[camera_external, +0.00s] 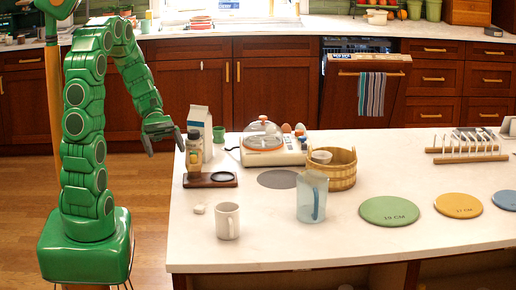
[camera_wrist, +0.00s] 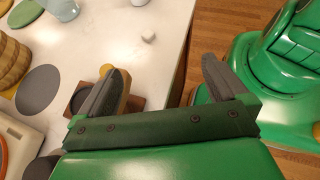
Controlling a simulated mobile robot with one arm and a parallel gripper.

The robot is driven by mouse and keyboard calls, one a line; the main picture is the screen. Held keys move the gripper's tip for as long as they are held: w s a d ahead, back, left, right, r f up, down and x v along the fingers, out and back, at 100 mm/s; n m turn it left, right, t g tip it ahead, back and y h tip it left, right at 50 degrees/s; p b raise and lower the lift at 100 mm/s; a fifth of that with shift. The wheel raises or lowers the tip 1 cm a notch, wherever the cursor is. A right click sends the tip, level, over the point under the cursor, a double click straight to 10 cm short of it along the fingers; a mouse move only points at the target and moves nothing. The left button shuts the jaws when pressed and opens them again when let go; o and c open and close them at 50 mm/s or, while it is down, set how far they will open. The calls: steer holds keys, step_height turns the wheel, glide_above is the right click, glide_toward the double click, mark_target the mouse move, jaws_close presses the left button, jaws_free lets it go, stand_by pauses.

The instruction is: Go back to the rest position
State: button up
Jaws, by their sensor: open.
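My gripper (camera_external: 164,141) is at the end of my green arm, at the left end of the white counter in the external view. It points down and hangs close to a bottle (camera_external: 193,150) that stands on a dark wooden stand (camera_external: 210,180). In the wrist view my gripper (camera_wrist: 162,88) shows two dark fingers set wide apart, with nothing between them. The left finger partly covers a yellowish thing on the wooden stand (camera_wrist: 134,103). I cannot tell whether it touches it.
The counter (camera_external: 270,235) holds a white mug (camera_external: 227,221), a clear pitcher (camera_external: 311,197), a basket (camera_external: 333,170), an egg cooker (camera_external: 262,150), a carton (camera_external: 201,122) and round coloured mats (camera_external: 389,211). Open wooden floor (camera_external: 160,220) lies between my base and the counter. A dishwasher (camera_external: 366,80) stands behind.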

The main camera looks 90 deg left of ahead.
steer(key=s+d+r+m+g+y, duration=0.2)
steer(key=d+m+y, duration=0.3)
steer(key=d+m, duration=0.5)
steer(key=s+d+r+m+g+y, duration=0.1)
steer(key=s+d+m+g+y, duration=0.3)
steer(key=d+m, duration=0.6)
steer(key=shift+s+r+m+y, duration=0.3)
steer(key=shift+r+m+y, duration=0.1)
steer(key=shift+m+y, duration=0.8)
